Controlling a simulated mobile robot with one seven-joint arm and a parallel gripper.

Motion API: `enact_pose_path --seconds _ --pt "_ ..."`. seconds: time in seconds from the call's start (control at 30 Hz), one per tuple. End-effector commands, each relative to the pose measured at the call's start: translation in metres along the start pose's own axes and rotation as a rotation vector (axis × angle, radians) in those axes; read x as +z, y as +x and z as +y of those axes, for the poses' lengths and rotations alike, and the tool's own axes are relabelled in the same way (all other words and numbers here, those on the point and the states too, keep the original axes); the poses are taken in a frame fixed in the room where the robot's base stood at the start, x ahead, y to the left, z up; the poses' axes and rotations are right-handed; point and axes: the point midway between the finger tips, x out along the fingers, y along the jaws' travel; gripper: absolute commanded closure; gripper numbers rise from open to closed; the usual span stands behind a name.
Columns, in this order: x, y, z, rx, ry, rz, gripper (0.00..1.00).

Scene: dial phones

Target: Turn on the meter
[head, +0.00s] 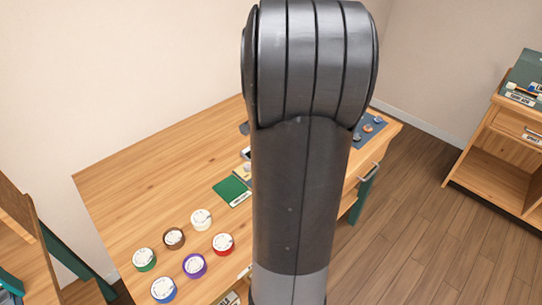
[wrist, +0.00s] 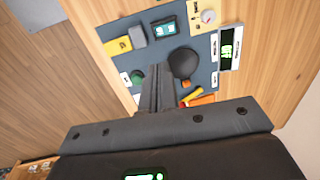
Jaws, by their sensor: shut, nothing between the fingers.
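In the wrist view, a dark blue-grey panel (wrist: 205,75) on the wooden table holds several small devices. A black-framed display with green digits (wrist: 231,48) stands at its right edge, and a small box with a teal screen (wrist: 164,29) is near its top. I cannot tell for sure which is the meter. A green round button (wrist: 137,76) sits on a white plate to the left, and a black round knob (wrist: 183,62) is near the middle. My gripper (wrist: 158,72) is shut and empty, its fingertips over the panel between button and knob. My arm hides much of the table in the head view.
The panel also holds a cream dial plate (wrist: 207,16), a yellow-and-grey piece (wrist: 118,45) and an orange piece (wrist: 200,100). In the head view, several coloured round dials (head: 195,265) and a green mat (head: 231,189) lie on the table. Its left rear is bare.

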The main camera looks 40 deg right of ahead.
Motion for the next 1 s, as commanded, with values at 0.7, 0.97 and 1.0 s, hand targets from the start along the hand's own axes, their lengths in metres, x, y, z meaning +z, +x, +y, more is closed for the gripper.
enact_pose_path --seconds 0.7,0.97,1.0 --pt "0.001 -0.003 -0.014 -0.05 -0.002 0.005 1.0" --pt "0.001 0.02 -0.015 -0.047 -0.001 0.001 1.0" --pt "0.001 0.027 -0.015 -0.047 0.0 0.001 1.0"
